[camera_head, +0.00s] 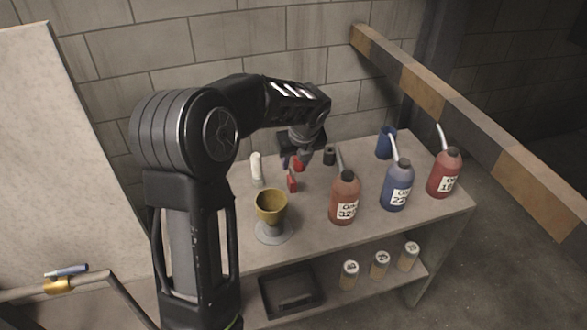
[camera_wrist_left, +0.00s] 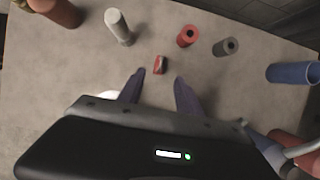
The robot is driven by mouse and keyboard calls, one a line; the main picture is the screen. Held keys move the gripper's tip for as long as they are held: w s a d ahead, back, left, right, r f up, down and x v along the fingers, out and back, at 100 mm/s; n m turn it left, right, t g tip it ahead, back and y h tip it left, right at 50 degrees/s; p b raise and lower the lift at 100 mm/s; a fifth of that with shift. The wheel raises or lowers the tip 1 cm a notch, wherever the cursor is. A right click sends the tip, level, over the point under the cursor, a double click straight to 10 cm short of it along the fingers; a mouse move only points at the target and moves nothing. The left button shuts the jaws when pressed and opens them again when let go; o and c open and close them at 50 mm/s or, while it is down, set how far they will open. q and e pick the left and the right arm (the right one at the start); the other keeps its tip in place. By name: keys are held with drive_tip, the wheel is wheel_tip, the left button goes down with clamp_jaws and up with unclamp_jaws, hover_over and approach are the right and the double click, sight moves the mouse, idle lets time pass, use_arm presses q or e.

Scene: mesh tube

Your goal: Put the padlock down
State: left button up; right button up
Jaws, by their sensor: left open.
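My left gripper (camera_head: 294,160) reaches over the table from the left, pointing down. In the left wrist view its two purple fingers (camera_wrist_left: 159,78) are apart with nothing held between them. A small red block with a pale part (camera_wrist_left: 160,64) lies on the tabletop just beyond the fingertips, roughly in line with the gap. It may be the padlock, but it is too small to be sure. In the head view, red items (camera_head: 292,182) show just under the gripper, partly hidden by it. My right gripper is not in view.
A white cylinder (camera_wrist_left: 119,27), a red cylinder (camera_wrist_left: 187,36) and a grey cylinder (camera_wrist_left: 228,47) stand around the gripper. A yellow goblet (camera_head: 271,204), a blue cup (camera_head: 386,142) and bottles, including a red-brown one (camera_head: 344,200), share the table. A black tray (camera_head: 291,291) is on the lower shelf.

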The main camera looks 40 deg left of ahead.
use_arm(q)
drive_tip(key=shift+v, duration=1)
drive_tip(key=shift+c, duration=0.4)
